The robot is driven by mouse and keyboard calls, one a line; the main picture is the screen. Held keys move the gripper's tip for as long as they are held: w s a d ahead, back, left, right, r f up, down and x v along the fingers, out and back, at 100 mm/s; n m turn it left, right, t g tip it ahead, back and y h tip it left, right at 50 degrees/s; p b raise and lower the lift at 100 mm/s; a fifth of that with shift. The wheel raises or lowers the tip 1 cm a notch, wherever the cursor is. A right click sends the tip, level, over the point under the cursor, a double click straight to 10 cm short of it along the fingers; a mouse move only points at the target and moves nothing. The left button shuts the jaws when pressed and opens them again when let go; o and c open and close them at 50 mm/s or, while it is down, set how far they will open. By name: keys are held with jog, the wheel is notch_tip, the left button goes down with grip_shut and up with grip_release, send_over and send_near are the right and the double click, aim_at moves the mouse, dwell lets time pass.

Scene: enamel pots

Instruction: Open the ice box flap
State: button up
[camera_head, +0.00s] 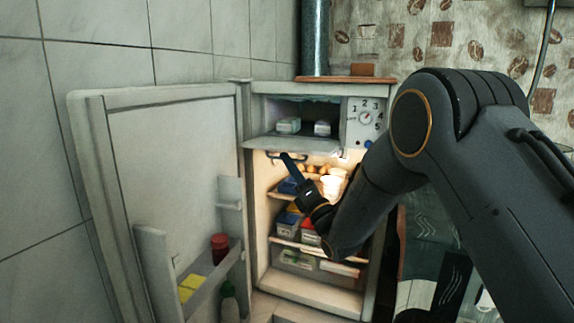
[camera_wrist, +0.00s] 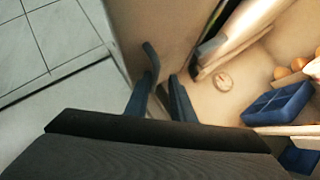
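The ice box (camera_head: 308,112) is at the top of the open fridge in the head view, and its inside shows. Its flap (camera_head: 292,142) is lowered, tilted out at the bottom of the opening. A dark blue handle (camera_head: 303,157) shows just under the flap's front edge. My gripper (camera_head: 286,158) is at this handle, below the flap. In the wrist view my gripper (camera_wrist: 161,82) has its two fingers apart. A curved dark piece (camera_wrist: 150,55), probably the handle, shows by the left finger; I cannot tell whether they touch.
The fridge door (camera_head: 170,165) stands wide open on the left, with bottles in its shelf. Two packages (camera_head: 289,125) lie in the ice box. A dial panel (camera_head: 364,120) is to its right. Eggs and a blue tray (camera_wrist: 278,103) are close on the shelf below.

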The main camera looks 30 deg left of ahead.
jog(key=shift+o, duration=1)
jog(key=shift+w+d+r, duration=0.1)
jog(key=shift+w+d, duration=0.2)
jog(key=shift+w, duration=0.15)
jog(key=shift+t, duration=0.3)
jog(key=v, duration=0.7)
jog(key=shift+s+f+p, duration=0.3)
jog(key=shift+s, duration=0.15)
jog(key=shift+d, duration=0.1)
